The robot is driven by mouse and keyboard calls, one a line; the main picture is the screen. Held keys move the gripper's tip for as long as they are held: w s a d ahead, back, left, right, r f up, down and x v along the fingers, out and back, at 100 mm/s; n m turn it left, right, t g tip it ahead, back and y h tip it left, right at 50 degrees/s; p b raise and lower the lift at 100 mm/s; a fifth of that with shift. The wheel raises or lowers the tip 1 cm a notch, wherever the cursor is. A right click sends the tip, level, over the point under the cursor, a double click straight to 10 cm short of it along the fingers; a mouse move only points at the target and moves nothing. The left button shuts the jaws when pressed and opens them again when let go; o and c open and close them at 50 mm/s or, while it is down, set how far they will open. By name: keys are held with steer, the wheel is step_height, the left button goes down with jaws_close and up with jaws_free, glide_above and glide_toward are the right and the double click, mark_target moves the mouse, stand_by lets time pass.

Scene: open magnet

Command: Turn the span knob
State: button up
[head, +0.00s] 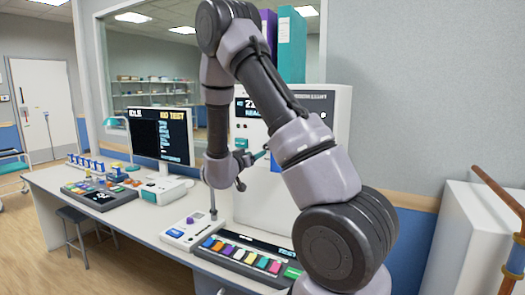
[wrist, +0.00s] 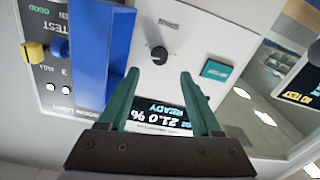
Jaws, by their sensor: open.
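A small round black knob (wrist: 159,53) with a pointer mark sits on the white instrument panel in the wrist view, which shows the panel upside down. It looks like the span knob, but its label is too small to read. My gripper (wrist: 160,75) has two teal fingers, open and empty. The knob appears just beyond and between the fingertips, with no visible contact. A lit display (wrist: 160,113) reading 21.0 % and READY shows between the fingers. In the head view the white instrument (head: 338,110) stands on the bench, and my arm hides the knob.
A teal button (wrist: 216,69) is right of the knob in the wrist view. A blue upright slab (wrist: 103,45) and a yellow knob (wrist: 33,52) are left. In the head view, a monitor (head: 160,135) and a row of coloured blocks (head: 240,256) occupy the bench.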

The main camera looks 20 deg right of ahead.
steer(key=x, duration=0.8)
steer(key=shift+w+d, duration=0.2)
steer(key=shift+d, duration=0.1)
